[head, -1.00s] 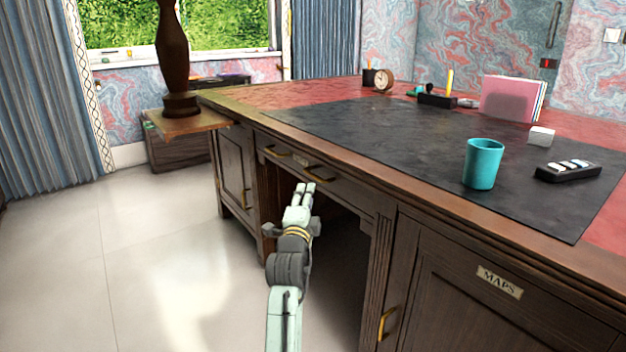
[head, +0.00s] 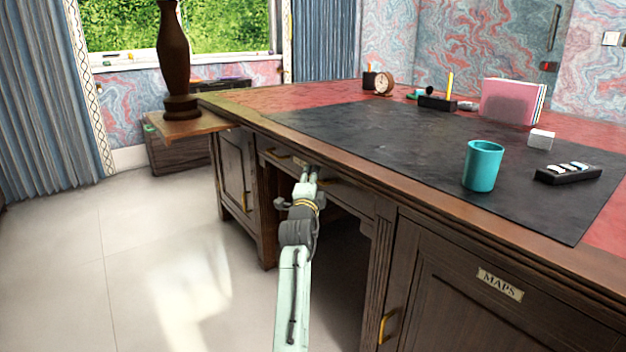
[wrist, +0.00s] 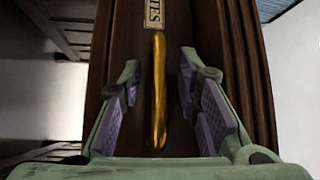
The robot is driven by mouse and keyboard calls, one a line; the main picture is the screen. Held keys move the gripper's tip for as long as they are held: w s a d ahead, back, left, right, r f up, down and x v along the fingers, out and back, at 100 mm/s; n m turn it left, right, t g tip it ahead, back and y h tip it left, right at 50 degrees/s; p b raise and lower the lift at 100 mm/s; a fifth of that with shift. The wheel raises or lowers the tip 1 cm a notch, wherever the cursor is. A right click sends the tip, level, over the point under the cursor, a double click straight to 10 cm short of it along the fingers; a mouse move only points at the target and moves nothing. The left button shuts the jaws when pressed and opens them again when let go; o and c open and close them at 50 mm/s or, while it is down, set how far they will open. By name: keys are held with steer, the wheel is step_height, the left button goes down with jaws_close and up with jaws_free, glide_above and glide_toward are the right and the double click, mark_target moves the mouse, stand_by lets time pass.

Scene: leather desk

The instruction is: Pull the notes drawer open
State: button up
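The notes drawer (head: 345,188) is a dark wood front under the desk top, and it looks shut in the head view. In the wrist view its front (wrist: 125,60) bears a pale label (wrist: 153,14) of which "TES" is readable. A brass handle (wrist: 158,95) runs in line with the label. My gripper (wrist: 160,78) is open, with one purple-padded finger on each side of this handle and visible gaps to both.
The maps cupboard (head: 450,290) stands at the right, with a brass handle (head: 387,325). The knee space below the drawer is open. A turquoise cup (head: 483,166) and a black remote-like object (head: 567,173) sit on the desk top. The floor (head: 150,260) at left is clear.

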steer(key=shift+c, duration=0.2)
jaws_close()
stand_by(0.6)
